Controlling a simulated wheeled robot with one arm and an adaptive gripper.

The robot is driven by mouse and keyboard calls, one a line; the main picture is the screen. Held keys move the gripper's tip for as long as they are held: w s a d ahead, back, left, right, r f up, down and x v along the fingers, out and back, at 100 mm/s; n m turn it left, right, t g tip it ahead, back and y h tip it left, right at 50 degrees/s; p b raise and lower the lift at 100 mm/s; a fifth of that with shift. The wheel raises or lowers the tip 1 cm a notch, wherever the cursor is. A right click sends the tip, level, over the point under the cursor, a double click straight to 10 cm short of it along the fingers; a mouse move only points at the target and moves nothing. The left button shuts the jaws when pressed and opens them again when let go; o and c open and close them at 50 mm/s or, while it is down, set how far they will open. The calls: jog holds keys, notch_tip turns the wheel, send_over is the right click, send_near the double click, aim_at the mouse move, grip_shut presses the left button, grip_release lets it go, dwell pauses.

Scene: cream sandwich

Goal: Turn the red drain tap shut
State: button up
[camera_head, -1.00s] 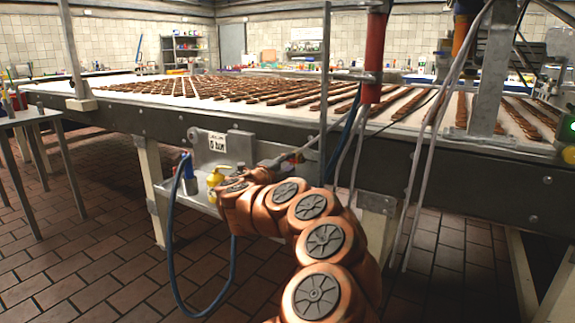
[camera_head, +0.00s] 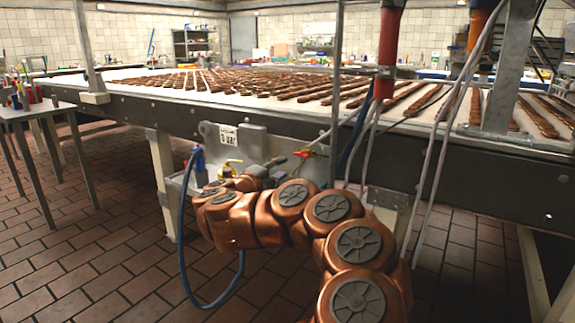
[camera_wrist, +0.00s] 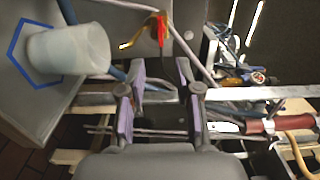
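The red drain tap (camera_head: 303,153) shows as a small red handle with a yellow end under the near edge of the long table. In the wrist view, the red handle (camera_wrist: 160,28) is at the top centre, with a bent yellow piece at its left. My gripper (camera_wrist: 161,72) is open and empty. The handle lies beyond its fingertips, apart from them. In the head view, my gripper (camera_head: 275,164) is small and partly hidden by my copper arm, just left of the tap.
A blue hose (camera_head: 181,230) loops below the table. Grey cables (camera_head: 440,150) hang at right. A yellow-handled fitting (camera_head: 232,162) sits left of the tap. Tiled floor (camera_head: 90,255) is open at left.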

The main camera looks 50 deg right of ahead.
jog(key=shift+s+a, duration=0.1)
jog(key=shift+a, duration=0.85)
